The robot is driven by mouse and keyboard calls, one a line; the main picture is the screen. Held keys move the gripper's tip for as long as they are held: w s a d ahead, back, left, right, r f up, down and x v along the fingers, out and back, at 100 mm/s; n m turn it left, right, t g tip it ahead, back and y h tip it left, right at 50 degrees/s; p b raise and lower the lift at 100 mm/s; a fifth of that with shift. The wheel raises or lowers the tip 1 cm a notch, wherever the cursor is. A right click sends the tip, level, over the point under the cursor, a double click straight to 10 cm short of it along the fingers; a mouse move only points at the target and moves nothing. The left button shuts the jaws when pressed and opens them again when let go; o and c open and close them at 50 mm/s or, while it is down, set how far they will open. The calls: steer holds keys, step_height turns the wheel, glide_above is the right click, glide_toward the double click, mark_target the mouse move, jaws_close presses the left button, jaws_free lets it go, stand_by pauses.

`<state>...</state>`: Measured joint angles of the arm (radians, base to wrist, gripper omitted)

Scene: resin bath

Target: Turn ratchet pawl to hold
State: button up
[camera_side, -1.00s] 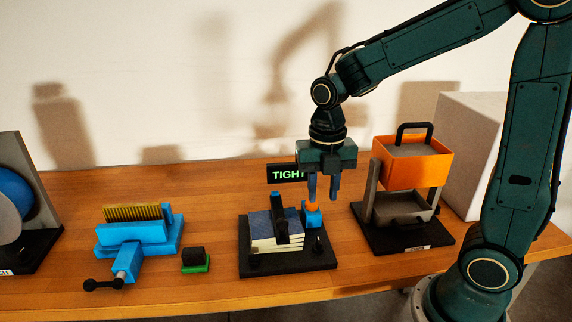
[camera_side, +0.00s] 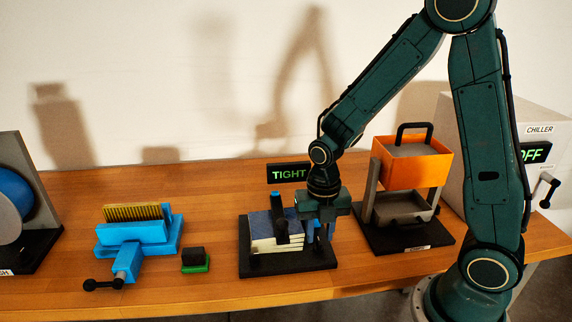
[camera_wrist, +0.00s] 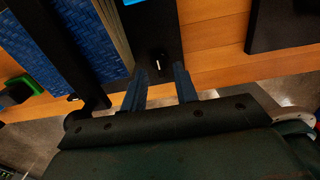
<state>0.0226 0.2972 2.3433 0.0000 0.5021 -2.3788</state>
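The black-based clamp fixture (camera_side: 262,268) holds a stack of white layers with a blue top (camera_side: 262,228) under a black bar (camera_side: 280,225). The stack's blue top shows in the wrist view (camera_wrist: 62,35). A sign reading TIGHT (camera_side: 289,173) stands behind it. My gripper (camera_side: 323,234) is lowered at the fixture's right side. The orange-tipped piece on the blue block is hidden behind it. In the wrist view my gripper's two fingers (camera_wrist: 160,78) stand apart over the black base by a small white mark (camera_wrist: 158,65). Nothing shows between them; I cannot tell whether they touch the pawl.
An orange box on a grey stand (camera_side: 412,160) is close on the right. A white chiller reading OFF (camera_side: 455,140) is behind it. A blue vise (camera_side: 135,240) and a small black-and-green block (camera_side: 195,260) are on the left. The table front is clear.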

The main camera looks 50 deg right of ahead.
steer(key=shift+f, duration=1.1)
steer(key=c, duration=0.6)
steer(key=shift+c, duration=0.2)
